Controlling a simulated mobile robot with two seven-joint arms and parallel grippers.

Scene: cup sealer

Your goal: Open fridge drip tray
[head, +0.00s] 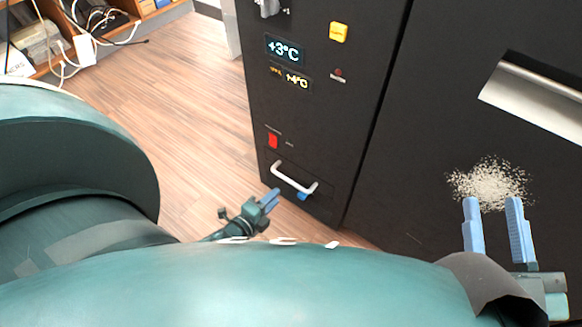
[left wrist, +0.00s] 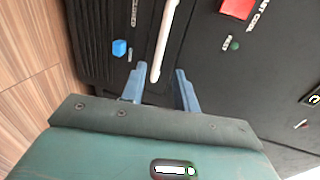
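The drip tray drawer (head: 318,207) is a black panel low on the black fridge front and looks shut. Its white bar handle (head: 294,180) also shows in the left wrist view (left wrist: 166,38). My left gripper (head: 271,197) is open beside the handle in the head view. In the left wrist view its blue fingers (left wrist: 158,72) are apart, with the handle's near end between the tips. I cannot tell whether they touch it. My right gripper (head: 494,203) is open and empty at the lower right.
A blue knob (left wrist: 119,47) sits by the handle, and a red switch (head: 273,140) is above it. White speckles (head: 489,183) show on the dark surface by my right gripper, below a metal recess (head: 535,98). Wooden floor (head: 180,110) left of the fridge is clear. Cables (head: 100,20) lie at top left.

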